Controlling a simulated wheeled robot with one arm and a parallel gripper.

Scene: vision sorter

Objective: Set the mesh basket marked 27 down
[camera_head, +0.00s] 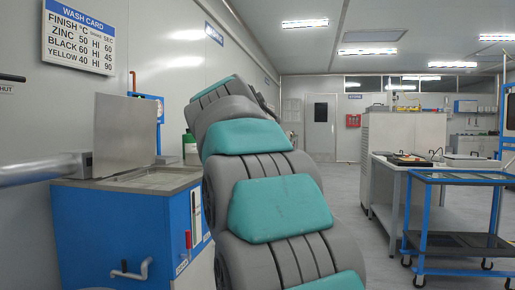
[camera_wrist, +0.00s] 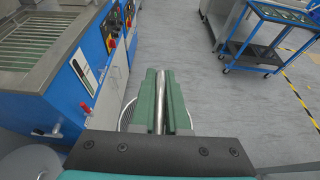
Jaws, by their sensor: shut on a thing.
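My gripper (camera_wrist: 161,76) shows in the wrist view, with two green fingers closed on a bright metal bar. Parts of a round mesh basket (camera_wrist: 127,116) show below and to both sides of the fingers. The bar appears to be its handle. Most of the basket is hidden behind my gripper, and no number 27 can be read. The floor shows around it, but I cannot tell whether the basket hangs or touches something. In the head view my own arm hides the gripper and basket.
A blue wash machine (camera_head: 125,225) with a raised metal lid (camera_head: 125,132) stands at left; it also shows in the wrist view (camera_wrist: 85,70). A blue cart (camera_head: 460,178) and a grey bench (camera_head: 410,180) stand right. Open floor (camera_wrist: 190,50) lies between. A wash card (camera_head: 80,38) hangs on the wall.

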